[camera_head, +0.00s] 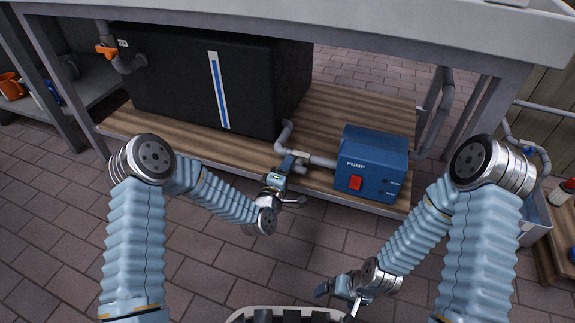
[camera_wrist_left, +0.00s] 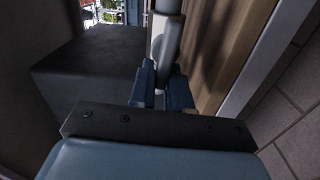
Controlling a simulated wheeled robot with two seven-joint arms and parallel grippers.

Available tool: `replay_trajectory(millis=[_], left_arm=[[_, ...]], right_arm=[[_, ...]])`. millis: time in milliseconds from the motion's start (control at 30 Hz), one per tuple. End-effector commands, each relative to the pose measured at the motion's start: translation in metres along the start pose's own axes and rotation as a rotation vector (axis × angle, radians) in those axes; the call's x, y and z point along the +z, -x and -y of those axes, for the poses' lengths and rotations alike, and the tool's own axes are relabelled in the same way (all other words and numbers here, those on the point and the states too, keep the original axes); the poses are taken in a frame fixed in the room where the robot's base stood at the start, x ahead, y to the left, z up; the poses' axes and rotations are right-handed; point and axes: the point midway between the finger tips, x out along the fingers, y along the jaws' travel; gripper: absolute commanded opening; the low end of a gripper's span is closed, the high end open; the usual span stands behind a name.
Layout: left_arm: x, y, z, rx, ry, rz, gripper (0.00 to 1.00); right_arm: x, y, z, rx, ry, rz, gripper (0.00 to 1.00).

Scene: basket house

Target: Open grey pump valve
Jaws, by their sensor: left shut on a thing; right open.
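The blue pump box (camera_head: 371,165) with a red switch stands on the wooden shelf. A grey pipe (camera_head: 320,161) runs from its left side to an elbow near the black tank. My left gripper (camera_head: 290,162) is at this pipe, left of the pump, and partly covers the grey valve there. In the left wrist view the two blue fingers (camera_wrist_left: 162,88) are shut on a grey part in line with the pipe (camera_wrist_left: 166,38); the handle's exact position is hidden. My right gripper (camera_head: 337,297) is open and empty, low in front of the shelf over the floor.
The black tank (camera_head: 190,80) with a blue-striped gauge fills the shelf's left part. An orange-handled valve (camera_head: 106,51) sits on a pipe at its upper left. The worktop (camera_head: 350,22) overhangs the shelf. The brick floor (camera_head: 75,195) in front is clear.

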Motion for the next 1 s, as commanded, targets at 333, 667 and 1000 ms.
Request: replay_trajectory(millis=[333, 667, 1000], left_arm=[[0.0004, 0.0007, 0.0038, -0.004, 0.085, 0.0, 0.0], [0.0006, 0.0008, 0.0041, -0.004, 0.09, 0.001, 0.0], [0.0005, 0.0004, 0.0035, -0.003, 0.089, 0.001, 0.38]], right_arm=[[0.0, -0.0001, 0.0, 0.0, 0.0, 0.0, 1.0], [0.0, -0.0001, 0.0, 0.0, 0.0, 0.0, 1.0], [0.0, -0.0001, 0.0, 0.0, 0.0, 0.0, 1.0]])
